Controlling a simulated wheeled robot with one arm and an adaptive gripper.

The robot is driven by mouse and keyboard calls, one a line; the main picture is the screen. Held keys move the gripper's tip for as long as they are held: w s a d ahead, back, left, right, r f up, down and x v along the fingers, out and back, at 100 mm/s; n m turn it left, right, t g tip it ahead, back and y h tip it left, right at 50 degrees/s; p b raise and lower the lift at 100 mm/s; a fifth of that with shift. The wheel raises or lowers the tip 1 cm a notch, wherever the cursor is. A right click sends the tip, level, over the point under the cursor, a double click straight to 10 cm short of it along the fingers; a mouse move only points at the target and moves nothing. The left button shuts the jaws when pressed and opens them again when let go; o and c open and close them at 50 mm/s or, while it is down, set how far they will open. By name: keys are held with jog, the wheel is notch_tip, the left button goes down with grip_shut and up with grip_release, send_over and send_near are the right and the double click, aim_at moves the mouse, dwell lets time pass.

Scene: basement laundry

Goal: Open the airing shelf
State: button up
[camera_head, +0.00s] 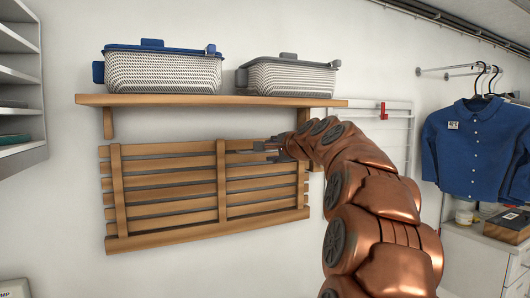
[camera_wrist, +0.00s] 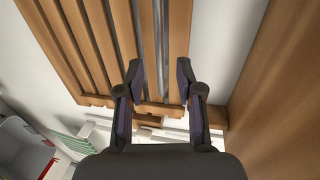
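The airing shelf (camera_head: 165,242) is a slatted wooden rack hanging nearly flat against the wall, below a fixed wooden shelf. My gripper (camera_head: 263,149) is at the rack's upper edge, right of its middle upright. In the wrist view my gripper (camera_wrist: 160,74) is open, with its two fingers apart and pointing at the slats. The rack's outermost slat (camera_wrist: 178,38) shows between and beyond the fingertips. I see nothing held, and I cannot tell whether the fingers touch the slat. My arm hides the wall right of the rack.
The wooden wall shelf (camera_head: 210,101) runs close above my gripper and carries a blue-rimmed basket (camera_head: 163,73) and a grey-rimmed basket (camera_head: 290,79). A white wall rack (camera_head: 398,128) and a hanging blue shirt (camera_head: 475,148) are to the right. Below the rack the wall is bare.

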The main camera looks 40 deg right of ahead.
jog(key=shift+p+x, duration=0.4)
jog(key=shift+x, duration=2.35)
grip_shut()
